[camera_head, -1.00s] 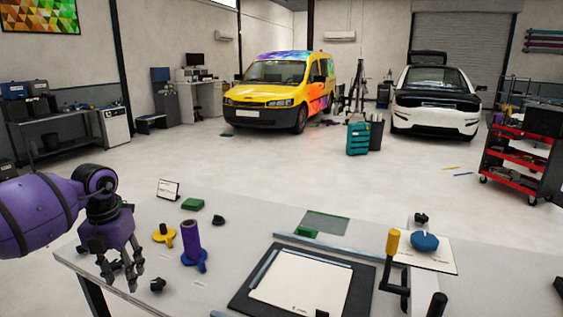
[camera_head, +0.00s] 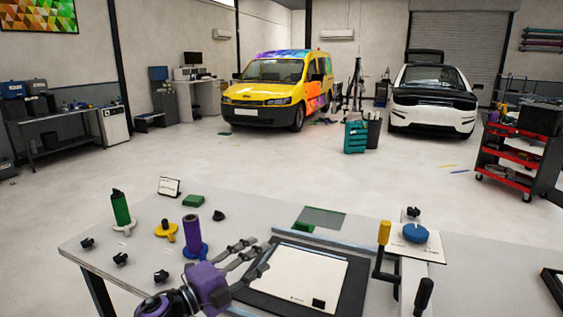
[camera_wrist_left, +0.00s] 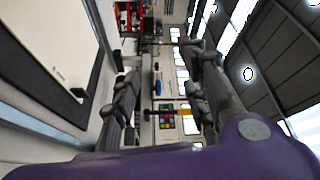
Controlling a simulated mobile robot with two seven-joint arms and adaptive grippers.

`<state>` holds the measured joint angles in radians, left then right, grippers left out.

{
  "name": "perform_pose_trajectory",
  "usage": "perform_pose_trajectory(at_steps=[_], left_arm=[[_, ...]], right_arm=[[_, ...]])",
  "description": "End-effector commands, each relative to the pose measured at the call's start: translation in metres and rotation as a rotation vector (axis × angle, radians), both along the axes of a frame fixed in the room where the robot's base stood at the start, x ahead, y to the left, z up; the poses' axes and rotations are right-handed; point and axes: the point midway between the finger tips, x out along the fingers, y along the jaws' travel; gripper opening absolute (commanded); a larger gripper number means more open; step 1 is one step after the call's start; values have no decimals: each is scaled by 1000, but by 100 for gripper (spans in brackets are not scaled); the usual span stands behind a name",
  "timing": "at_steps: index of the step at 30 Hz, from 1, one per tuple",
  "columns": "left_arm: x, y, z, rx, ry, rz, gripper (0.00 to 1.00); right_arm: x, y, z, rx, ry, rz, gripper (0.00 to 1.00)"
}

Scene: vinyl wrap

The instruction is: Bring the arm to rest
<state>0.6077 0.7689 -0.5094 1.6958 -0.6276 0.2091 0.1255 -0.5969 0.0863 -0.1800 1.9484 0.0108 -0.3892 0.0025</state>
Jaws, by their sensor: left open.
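My left arm, purple with dark fingers, is low in the head view. Its left gripper (camera_head: 258,256) is open and empty, with its fingers over the left edge of the black-framed board (camera_head: 300,277). In the wrist view its two dark finger sets stand apart with a clear gap between them (camera_wrist_left: 165,92). The board shows at the left of that view (camera_wrist_left: 55,60). The purple roll on a blue base (camera_head: 193,235) stands upright just left of the gripper. My right gripper is not in view.
The worktable (camera_head: 240,216) also carries a green roll on a white base (camera_head: 121,211), a yellow base (camera_head: 166,232), several black knobs, a green block (camera_head: 193,201), a yellow-handled lever (camera_head: 384,233) and a blue knob (camera_head: 416,232).

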Motion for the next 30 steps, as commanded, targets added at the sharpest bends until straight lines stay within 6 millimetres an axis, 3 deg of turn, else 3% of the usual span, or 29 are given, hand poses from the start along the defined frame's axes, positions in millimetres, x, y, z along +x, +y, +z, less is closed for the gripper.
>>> perform_pose_trajectory(at_steps=[5,8,11,15,21,24,27,30], left_arm=[[-40,40,-90,-318,352,311,41],[-79,64,-147,-451,555,471,41],[-127,83,-201,-561,744,612,41],[-210,103,-266,-708,983,796,41],[-333,124,-323,-881,1191,1018,41],[-377,130,-340,-902,1238,1096,41],[-404,132,-349,-904,1271,1136,41],[-416,133,-353,-898,1283,1151,41]], right_arm=[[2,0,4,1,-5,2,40],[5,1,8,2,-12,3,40],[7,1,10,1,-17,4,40],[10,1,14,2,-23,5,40],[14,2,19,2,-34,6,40],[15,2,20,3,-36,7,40],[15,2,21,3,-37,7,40],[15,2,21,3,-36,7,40]])
